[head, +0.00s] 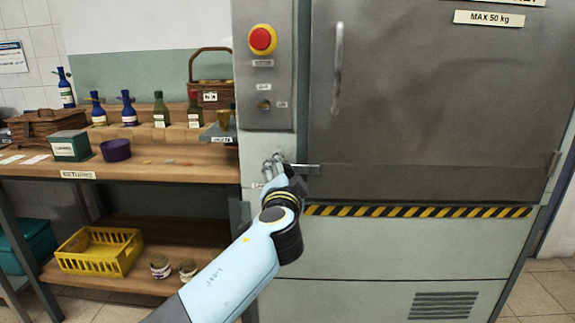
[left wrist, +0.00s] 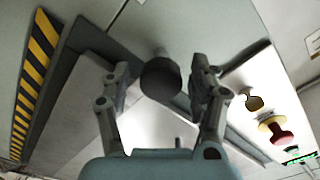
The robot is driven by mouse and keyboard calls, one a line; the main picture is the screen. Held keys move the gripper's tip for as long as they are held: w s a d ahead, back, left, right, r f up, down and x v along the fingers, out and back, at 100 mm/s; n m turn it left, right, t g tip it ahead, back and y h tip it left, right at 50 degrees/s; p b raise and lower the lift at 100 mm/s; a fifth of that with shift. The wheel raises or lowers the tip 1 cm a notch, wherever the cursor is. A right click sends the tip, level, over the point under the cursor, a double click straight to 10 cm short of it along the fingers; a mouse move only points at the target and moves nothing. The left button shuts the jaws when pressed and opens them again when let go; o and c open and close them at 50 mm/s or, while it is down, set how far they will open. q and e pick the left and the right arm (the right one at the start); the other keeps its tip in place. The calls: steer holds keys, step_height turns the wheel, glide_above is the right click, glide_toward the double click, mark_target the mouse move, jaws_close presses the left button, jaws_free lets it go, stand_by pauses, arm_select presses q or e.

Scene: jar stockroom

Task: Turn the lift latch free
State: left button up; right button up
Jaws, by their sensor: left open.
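The lift latch (head: 306,168) is a short grey metal piece at the lower left edge of the closed grey lift door (head: 430,100). My left gripper (head: 272,163) is at the latch's left end in the head view. In the left wrist view a dark round knob (left wrist: 160,77), apparently the latch's end, stands between the open fingers of my left gripper (left wrist: 160,72). I see gaps beside the knob, so the fingers do not appear closed on it. The latch's left end is partly hidden by the gripper in the head view. My right gripper is not in view.
A control panel with a red button (head: 262,40) is above the gripper. The door has a vertical handle (head: 338,65). A striped strip (head: 420,211) runs below the door. A wooden shelf (head: 190,165) with bottles, a purple bowl (head: 116,150) and baskets stands at left.

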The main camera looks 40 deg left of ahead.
arm_select(q)
steer(key=shift+w, duration=0.1)
jaws_close()
stand_by(0.4)
